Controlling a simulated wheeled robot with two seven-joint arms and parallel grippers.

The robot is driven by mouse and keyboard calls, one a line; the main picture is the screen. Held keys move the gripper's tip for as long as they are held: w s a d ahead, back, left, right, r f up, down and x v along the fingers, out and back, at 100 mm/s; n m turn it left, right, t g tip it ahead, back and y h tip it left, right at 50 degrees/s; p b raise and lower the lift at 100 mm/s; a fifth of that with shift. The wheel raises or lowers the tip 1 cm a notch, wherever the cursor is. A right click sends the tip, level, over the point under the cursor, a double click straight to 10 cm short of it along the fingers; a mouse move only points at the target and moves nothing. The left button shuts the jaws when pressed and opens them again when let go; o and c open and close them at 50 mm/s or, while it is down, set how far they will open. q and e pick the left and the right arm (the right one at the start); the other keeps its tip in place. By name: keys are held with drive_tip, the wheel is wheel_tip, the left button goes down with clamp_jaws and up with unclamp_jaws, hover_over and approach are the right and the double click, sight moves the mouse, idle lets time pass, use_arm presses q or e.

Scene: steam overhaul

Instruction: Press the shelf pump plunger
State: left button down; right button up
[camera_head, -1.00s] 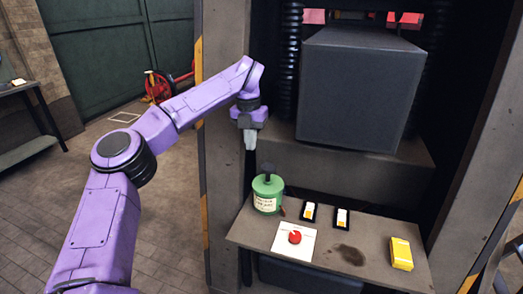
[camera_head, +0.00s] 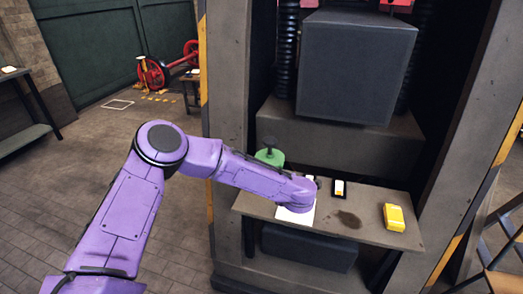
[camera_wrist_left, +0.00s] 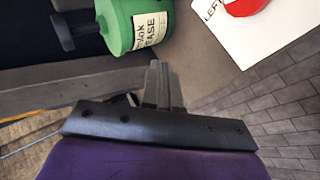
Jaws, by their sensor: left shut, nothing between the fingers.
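The shelf pump is a green grease can (camera_head: 275,158) with a dark plunger (camera_head: 269,142) on top, at the left end of the shelf. My left arm hides its lower part in the head view. In the left wrist view the green can (camera_wrist_left: 118,27) lies at the top, with its label and dark plunger (camera_wrist_left: 62,33) showing. My left gripper (camera_wrist_left: 160,66) is shut and empty, its tips just below the can in that picture and apart from the plunger. In the head view the gripper's fingers are hidden behind my purple wrist. My right gripper is not in view.
A large grey block (camera_head: 357,70) hangs above.

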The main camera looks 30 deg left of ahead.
use_arm(q)
drive_tip(key=s+d+f+m+h, duration=0.2)
drive_tip(key=s+f+m, duration=0.3)
drive_tip(key=s+f, duration=0.35)
drive_tip(key=s+d+f+m+h, duration=0.2)
drive_tip(key=s+d+f+m, duration=0.1)
drive_tip(key=s+f+m, duration=0.45)
drive_tip(key=s+a+f+m+g, duration=0.1)
drive_tip(key=s+a+f, duration=0.1)
drive_tip(key=s, duration=0.6)
drive_tip(key=s+a+f+m+g+b, duration=0.1)
drive_tip(key=s+a+f+m, duration=0.1)
drive_tip(key=s, duration=0.6)
drive_tip(key=s+a+f+m+g, duration=0.2)
drive_tip(key=s+a+f, duration=0.1)
drive_tip(key=s, duration=0.5)
drive_tip(key=shift+s+a+f+b, duration=0.15)
drive_tip(key=shift+a+b, duration=0.25)
drive_tip(key=shift+a, duration=0.35)
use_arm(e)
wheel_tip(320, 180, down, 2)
use_arm(q)
drive_tip(key=shift+m, duration=0.25)
